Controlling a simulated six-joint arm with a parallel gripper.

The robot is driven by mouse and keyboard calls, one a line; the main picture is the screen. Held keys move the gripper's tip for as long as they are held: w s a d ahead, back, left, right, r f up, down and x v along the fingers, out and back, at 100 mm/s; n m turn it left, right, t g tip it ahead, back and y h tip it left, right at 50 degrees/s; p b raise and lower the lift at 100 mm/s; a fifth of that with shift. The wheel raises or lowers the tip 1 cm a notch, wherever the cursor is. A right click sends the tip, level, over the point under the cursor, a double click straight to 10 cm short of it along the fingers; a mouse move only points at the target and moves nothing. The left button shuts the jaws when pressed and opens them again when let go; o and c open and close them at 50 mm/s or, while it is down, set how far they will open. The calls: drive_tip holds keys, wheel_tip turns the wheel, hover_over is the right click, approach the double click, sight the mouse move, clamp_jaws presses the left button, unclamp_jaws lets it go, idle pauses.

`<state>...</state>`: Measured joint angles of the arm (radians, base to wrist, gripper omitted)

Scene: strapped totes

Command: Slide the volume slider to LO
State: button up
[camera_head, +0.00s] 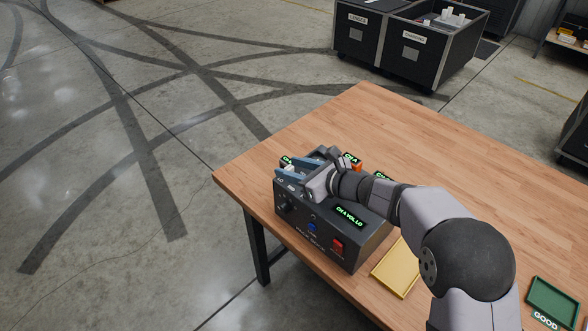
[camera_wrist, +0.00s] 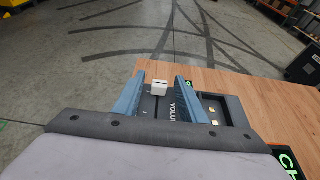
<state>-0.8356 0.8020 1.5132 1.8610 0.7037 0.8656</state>
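The dark control box (camera_head: 318,238) sits at the table's near left corner. Its volume slider has a white knob (camera_wrist: 158,89) on a dark slot, with a "VOLUME" label beside it. The knob also shows small between the fingers in the head view (camera_head: 290,168). My gripper (camera_head: 303,166) is over the box top, its blue fingers apart. In the wrist view my gripper (camera_wrist: 160,82) has one finger on each side of the knob, with a visible gap on both sides. A green display (camera_head: 349,217) on the box reads "CH A VOL LO".
The box front has a red switch (camera_head: 338,246), a blue button (camera_head: 312,227) and a dark knob (camera_head: 284,205). A yellow tray (camera_head: 398,268) and a green tray (camera_head: 552,303) lie on the wooden table (camera_head: 400,130). The far table top is clear.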

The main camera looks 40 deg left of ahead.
drive_tip(key=shift+d, duration=0.25)
drive_tip(key=b+v, duration=0.2)
drive_tip(key=v, duration=0.3)
drive_tip(key=shift+d, duration=0.15)
drive_tip(key=shift+b+v, duration=0.35)
drive_tip(key=shift+v, duration=0.5)
drive_tip(key=shift+r, duration=0.15)
